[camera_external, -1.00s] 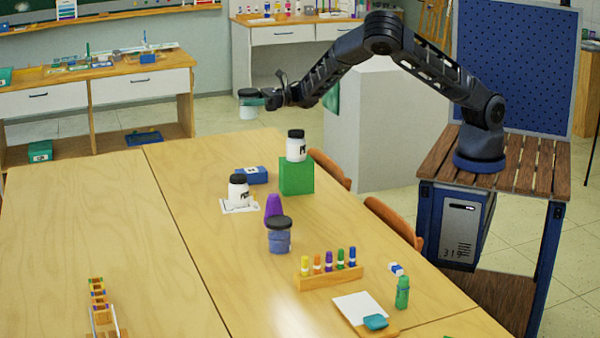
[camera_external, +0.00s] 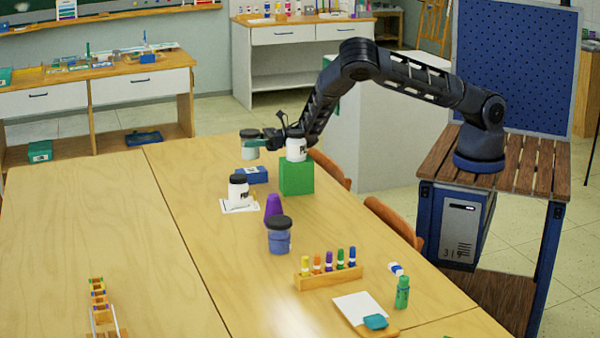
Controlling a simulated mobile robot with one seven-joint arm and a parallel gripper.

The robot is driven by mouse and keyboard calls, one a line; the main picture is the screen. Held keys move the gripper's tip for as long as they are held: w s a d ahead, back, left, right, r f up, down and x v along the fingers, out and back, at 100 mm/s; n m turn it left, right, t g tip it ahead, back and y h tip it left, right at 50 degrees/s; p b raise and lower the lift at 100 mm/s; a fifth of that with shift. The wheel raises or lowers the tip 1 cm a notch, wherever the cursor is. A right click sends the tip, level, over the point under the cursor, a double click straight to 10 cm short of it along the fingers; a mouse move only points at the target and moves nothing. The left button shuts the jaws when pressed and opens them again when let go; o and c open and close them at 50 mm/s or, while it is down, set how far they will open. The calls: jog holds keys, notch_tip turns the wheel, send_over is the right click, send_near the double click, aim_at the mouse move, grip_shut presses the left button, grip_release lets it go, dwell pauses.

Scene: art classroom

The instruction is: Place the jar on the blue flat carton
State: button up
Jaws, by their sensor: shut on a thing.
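My gripper (camera_external: 257,142) is shut on a jar (camera_external: 250,150) with a dark lid and a pale grey body. The jar hangs upright, as far as I can tell, in the air above the far side of the table. The blue flat carton (camera_external: 255,176) lies on the table, just below the held jar in the picture, with a visible gap between them. The exact alignment in depth is hard to judge. Part of my gripper is hidden behind the white jar on the green block.
A white jar (camera_external: 296,149) with a black lid stands on a green block (camera_external: 297,179), close to my gripper. Another white jar (camera_external: 239,192) stands on white paper. A purple cone (camera_external: 273,207) and a blue-grey jar (camera_external: 279,241) stand nearer. The table's left side is mostly clear.

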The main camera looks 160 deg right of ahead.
aim_at(253, 152)
jog(key=shift+f, duration=2.25)
jog(key=shift+f, duration=0.15)
jog(key=o, duration=1.1)
jog(key=shift+o, duration=0.2)
jog(key=shift+s+a, duration=0.2)
jog(key=shift+a, duration=0.05)
jog(key=v, duration=1.1)
jog(key=shift+a, duration=0.2)
jog(key=shift+s, duration=0.15)
